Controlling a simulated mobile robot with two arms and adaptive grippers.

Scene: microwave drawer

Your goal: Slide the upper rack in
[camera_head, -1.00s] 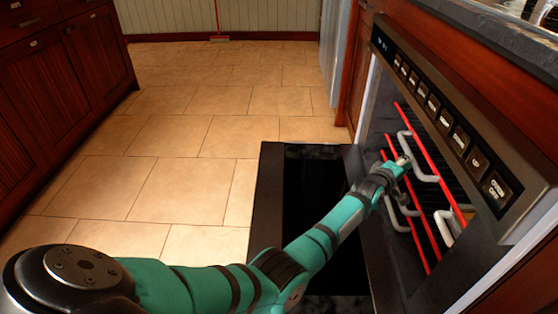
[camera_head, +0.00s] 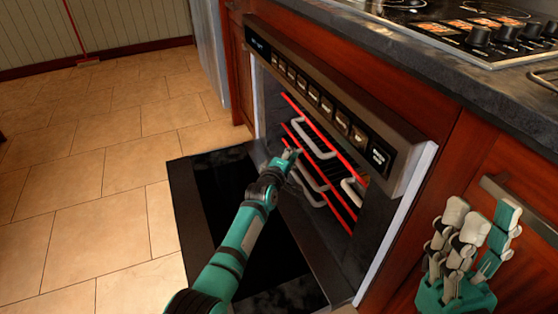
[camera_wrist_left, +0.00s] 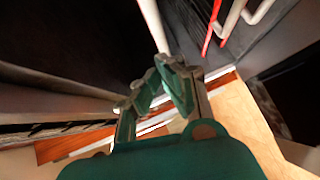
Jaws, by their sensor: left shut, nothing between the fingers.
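The upper rack (camera_head: 322,133) has a red front rail and pale U-shaped handles, and it sits inside the open oven. A lower red-railed rack (camera_head: 335,198) is below it. My left gripper (camera_head: 289,154) is shut and empty, with its tip close to the racks' far-left front, by the handles. Whether it touches a rack is unclear. In the left wrist view, the gripper tips (camera_wrist_left: 165,85) point toward a pale bar (camera_wrist_left: 154,24), with a red rail (camera_wrist_left: 212,28) to the right. My right gripper (camera_head: 478,222) is raised at the lower right, fingers apart, away from the racks.
The oven door (camera_head: 222,198) is folded down, below my left arm. A control panel (camera_head: 320,98) runs above the opening. The dark countertop (camera_head: 400,60) with a stove is above. Tiled floor (camera_head: 80,170) is free to the left.

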